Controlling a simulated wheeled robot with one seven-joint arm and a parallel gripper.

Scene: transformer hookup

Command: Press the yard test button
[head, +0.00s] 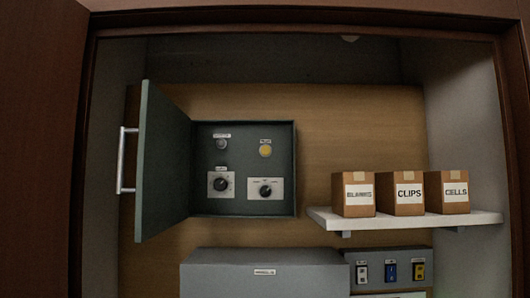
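A dark green wall box (244,206) stands open on the wooden back board, its door (162,160) swung out to the left with a silver handle. Inside, at upper right, is a round yellow button (265,150) under a small label. At upper left is a small grey round button or lamp (221,144), also labelled. The labels are too small to read, so I cannot tell which is the yard test button. Below are two black rotary knobs, left (221,184) and right (265,190), on pale plates. My gripper is not in view.
A white shelf (400,219) at right holds three cardboard boxes, the middle one marked CLIPS (409,192). Below are a grey cabinet (264,277) and a panel with three switches, the middle one blue (390,271). A brown frame surrounds the alcove. The space before the open box looks clear.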

